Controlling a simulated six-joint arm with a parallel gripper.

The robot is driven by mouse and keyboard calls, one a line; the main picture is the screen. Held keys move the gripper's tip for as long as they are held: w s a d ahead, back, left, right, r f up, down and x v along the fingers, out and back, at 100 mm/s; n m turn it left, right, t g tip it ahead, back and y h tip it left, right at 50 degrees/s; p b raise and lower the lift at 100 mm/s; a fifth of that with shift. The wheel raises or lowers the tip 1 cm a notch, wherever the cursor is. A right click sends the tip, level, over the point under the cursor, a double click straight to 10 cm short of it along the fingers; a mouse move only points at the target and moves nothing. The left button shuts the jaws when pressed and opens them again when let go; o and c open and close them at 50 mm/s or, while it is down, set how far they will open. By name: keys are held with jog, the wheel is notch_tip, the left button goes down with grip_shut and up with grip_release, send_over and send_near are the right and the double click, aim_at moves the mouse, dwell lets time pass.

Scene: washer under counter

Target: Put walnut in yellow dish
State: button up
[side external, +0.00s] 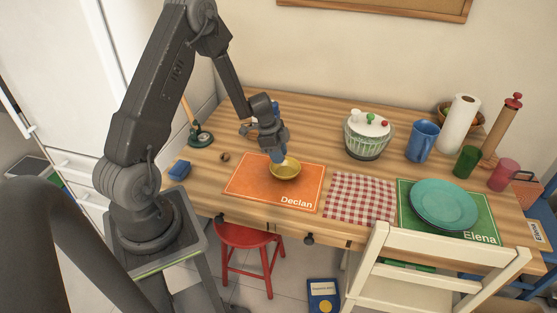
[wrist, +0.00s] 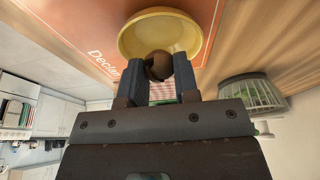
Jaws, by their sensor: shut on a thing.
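The yellow dish (side external: 287,173) stands on the orange "Declan" placemat (side external: 247,186). In the wrist view the dish (wrist: 130,38) shows just beyond my fingertips. My gripper (side external: 279,160) points down over the dish. In the wrist view my gripper (wrist: 159,72) is shut on a round brown walnut (wrist: 158,63), held between the two fingertips. The walnut is at the dish opening; I cannot tell whether it touches the dish. In the side view the fingers hide the held walnut.
A small brown round object (side external: 225,156) lies left of the placemat, near a blue sponge (side external: 179,170). A salad spinner (side external: 367,135) stands to the right. A checked cloth (side external: 360,198) and a teal plate (side external: 443,204) lie farther right.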

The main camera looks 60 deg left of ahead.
aim_at(285, 170)
jog(key=shift+f, duration=1.3)
jog(key=shift+f, duration=0.3)
jog(key=shift+f, duration=0.35)
jog(key=o, duration=0.6)
jog(key=shift+r, duration=0.1)
